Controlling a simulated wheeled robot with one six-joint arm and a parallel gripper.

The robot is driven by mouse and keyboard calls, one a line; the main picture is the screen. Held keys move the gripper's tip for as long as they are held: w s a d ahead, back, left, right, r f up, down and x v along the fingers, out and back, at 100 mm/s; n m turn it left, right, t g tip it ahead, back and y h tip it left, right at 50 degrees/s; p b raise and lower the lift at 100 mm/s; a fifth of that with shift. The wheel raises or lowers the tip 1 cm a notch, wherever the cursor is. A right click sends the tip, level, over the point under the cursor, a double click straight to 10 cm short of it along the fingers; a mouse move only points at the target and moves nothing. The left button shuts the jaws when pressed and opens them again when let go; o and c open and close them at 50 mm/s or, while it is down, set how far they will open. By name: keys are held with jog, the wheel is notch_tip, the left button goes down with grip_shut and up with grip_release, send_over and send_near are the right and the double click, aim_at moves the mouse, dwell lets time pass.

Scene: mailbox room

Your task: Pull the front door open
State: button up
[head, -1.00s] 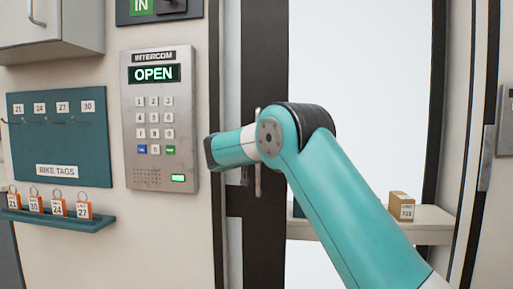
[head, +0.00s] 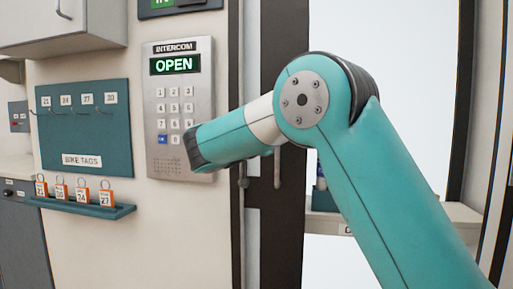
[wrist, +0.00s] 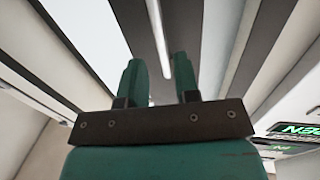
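The front door is a dark-framed door with bright white glass; its dark stile (head: 288,225) stands right of the intercom. A pale vertical bar handle (head: 277,168) is on the stile, its upper part hidden behind my arm. In the wrist view the handle (wrist: 157,35) runs up ahead of my gripper (wrist: 157,68), in line with the gap between its two teal fingers. The fingers are apart, with no grip on the bar visible. In the head view my arm hides the fingers. I cannot tell whether the door is ajar.
A grey intercom (head: 180,110) reading OPEN is on the wall left of the door. Further left are a teal bike-tag board (head: 85,125) and a ledge (head: 85,206) with orange tags. A pale shelf (head: 325,222) shows through the glass, partly behind my arm.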

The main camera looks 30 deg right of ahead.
jog(key=shift+v, duration=2.35)
jog(key=s+a+f+n+g+y, duration=0.1)
jog(key=s+a+f+n+y, duration=0.25)
jog(key=f+y, duration=0.25)
jog(key=s+a+f+n+g+y, duration=0.1)
jog(key=s+a+f+n+y, duration=0.3)
jog(key=f, duration=0.3)
jog(key=s+a+f+n+g+y, duration=0.2)
jog(key=s+a+n+g+y, duration=0.15)
jog(key=s, duration=0.45)
jog(key=s+a+f+n+g+y, duration=0.25)
jog(key=s+a, duration=0.25)
jog(key=s, duration=0.4)
jog(key=s+a+f+n+g+y, duration=0.25)
jog(key=s+a+n, duration=0.2)
jog(key=s, duration=0.35)
notch_tip(320, 180, up, 18)
jog(key=s+p, duration=0.1)
jog(key=p, duration=1.6)
jog(key=shift+s+a, duration=0.3)
jog(key=shift+a, duration=0.05)
